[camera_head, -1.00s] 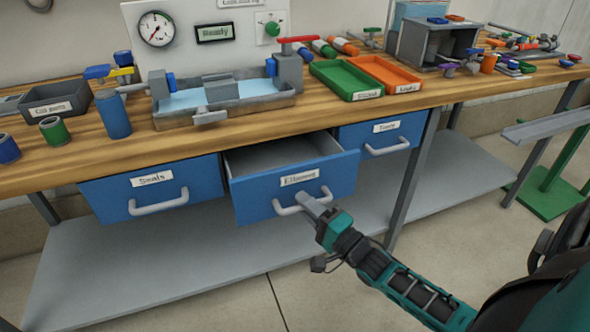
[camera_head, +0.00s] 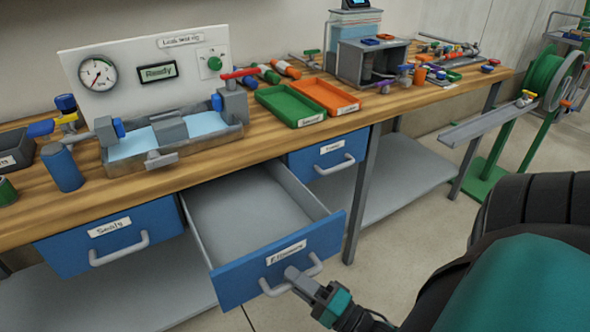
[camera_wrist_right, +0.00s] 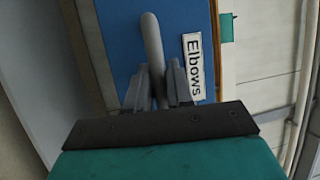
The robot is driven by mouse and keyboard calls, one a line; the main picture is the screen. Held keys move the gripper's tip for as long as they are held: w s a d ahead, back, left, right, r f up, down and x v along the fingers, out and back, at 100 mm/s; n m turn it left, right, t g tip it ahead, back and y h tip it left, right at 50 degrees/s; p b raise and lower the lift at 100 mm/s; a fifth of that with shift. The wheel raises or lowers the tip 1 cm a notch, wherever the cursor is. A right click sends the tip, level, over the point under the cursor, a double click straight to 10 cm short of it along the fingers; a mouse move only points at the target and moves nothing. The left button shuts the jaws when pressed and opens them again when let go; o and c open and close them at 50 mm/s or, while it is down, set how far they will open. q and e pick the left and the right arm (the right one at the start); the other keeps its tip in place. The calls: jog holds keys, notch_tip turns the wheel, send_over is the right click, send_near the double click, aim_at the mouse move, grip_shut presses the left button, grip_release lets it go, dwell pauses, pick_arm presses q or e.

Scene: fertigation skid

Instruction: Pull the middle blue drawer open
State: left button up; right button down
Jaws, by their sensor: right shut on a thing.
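The middle blue drawer (camera_head: 236,280), labelled Elbows, stands far out from under the wooden bench, and its grey inside looks empty. My right gripper (camera_head: 296,277) is at the grey bar handle (camera_head: 274,287) on its front. In the right wrist view, the fingers of the right gripper (camera_wrist_right: 158,88) are shut on the handle (camera_wrist_right: 152,45), one on each side, beside the Elbows label (camera_wrist_right: 193,67). The left blue drawer (camera_head: 75,250), labelled Seals, and the right blue drawer (camera_head: 308,163) are shut. My left gripper is not in view.
A grey lower shelf (camera_head: 400,190) runs under the bench (camera_head: 225,150). A bench leg (camera_head: 362,190) stands right of the open drawer. Green (camera_head: 290,118) and orange (camera_head: 340,106) trays lie on top. Open floor (camera_head: 410,240) lies to the right.

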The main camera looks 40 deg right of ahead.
jog(key=c, duration=1.1)
grip_release()
pick_arm(q)
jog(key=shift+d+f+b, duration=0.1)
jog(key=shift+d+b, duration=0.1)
jog(key=shift+b, duration=0.1)
pick_arm(e)
jog(key=v, duration=1.3)
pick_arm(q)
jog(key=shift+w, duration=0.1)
pick_arm(e)
jog(key=shift+w, duration=0.1)
pick_arm(q)
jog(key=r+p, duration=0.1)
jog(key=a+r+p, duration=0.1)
jog(key=p, duration=0.1)
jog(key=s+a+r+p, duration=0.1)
jog(key=p, duration=0.1)
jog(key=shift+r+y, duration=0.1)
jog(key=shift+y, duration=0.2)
pick_arm(e)
jog(key=w+a+r+n+g+h, duration=0.1)
jog(key=w+a+r+n+g, duration=0.1)
jog(key=w+a+n+g, duration=0.7)
jog(key=w+a+n, duration=0.2)
jog(key=a+n, duration=0.2)
jog(key=n, duration=0.4)
jog(key=shift+w+a+n, duration=0.2)
jog(key=shift+w+n, duration=0.05)
jog(key=shift+n, duration=0.15)
